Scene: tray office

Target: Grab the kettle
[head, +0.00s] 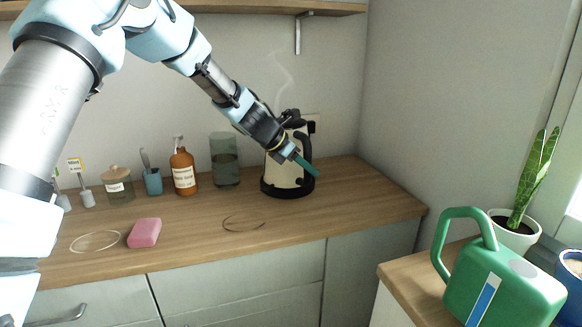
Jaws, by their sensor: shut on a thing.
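The kettle (281,172) stands upright at the right end of the wooden counter. It has a cream body with a black base, lid and handle. The black handle (308,148) is on its right side. My gripper (305,165) reaches down from the upper left across the front of the kettle, with its teal fingers at the handle. It is shut on the handle, though the fingers hide part of the contact. Faint steam shows above the kettle. The kettle's base appears to rest on the counter.
A glass jar of liquid (225,172), an amber pump bottle (183,172) and small containers line the wall to the left. A pink block (145,232) lies in front. A green watering can (500,290) and a potted plant (514,235) stand at right. A shelf (270,8) is above.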

